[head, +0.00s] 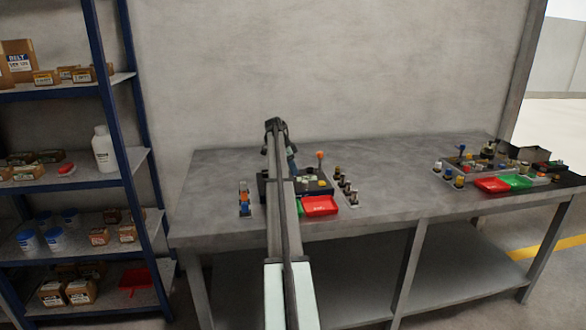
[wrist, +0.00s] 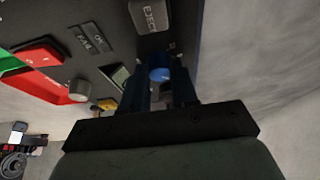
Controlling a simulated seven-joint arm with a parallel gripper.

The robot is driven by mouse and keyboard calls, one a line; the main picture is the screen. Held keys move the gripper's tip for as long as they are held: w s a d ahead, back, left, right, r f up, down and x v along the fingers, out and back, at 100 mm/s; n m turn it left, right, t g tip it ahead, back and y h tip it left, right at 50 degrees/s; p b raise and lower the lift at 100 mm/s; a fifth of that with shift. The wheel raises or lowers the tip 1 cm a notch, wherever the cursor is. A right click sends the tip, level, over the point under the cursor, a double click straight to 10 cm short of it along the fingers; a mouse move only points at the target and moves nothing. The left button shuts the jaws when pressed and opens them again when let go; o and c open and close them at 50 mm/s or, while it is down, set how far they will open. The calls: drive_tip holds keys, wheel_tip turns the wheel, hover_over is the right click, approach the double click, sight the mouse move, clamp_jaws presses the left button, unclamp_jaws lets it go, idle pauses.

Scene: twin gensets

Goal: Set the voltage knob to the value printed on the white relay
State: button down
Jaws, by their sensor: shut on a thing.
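My gripper (wrist: 160,88) is shut on a blue knob (wrist: 159,74) on the dark panel in the wrist view. Its fingers stand on either side of the knob. No label or scale for this knob is readable, so I cannot tell whether it is the voltage knob. In the head view my arm reaches over the left genset panel (head: 318,188) and hides part of it. A grey round knob (wrist: 80,90) also shows in the wrist view, clear of the fingers. I cannot pick out the white relay or its printed value in either view.
An EJECT button (wrist: 152,14) and a small display (wrist: 120,77) lie close to the fingers. The table middle is clear.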

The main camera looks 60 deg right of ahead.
idle(0.3)
drive_tip(key=c, duration=0.9)
unclamp_jaws()
drive_tip(key=shift+r, duration=0.1)
drive_tip(key=v, duration=1.3)
drive_tip(key=shift+r, duration=0.4)
drive_tip(key=shift+w+a+f, duration=0.1)
drive_tip(key=shift+a, duration=0.05)
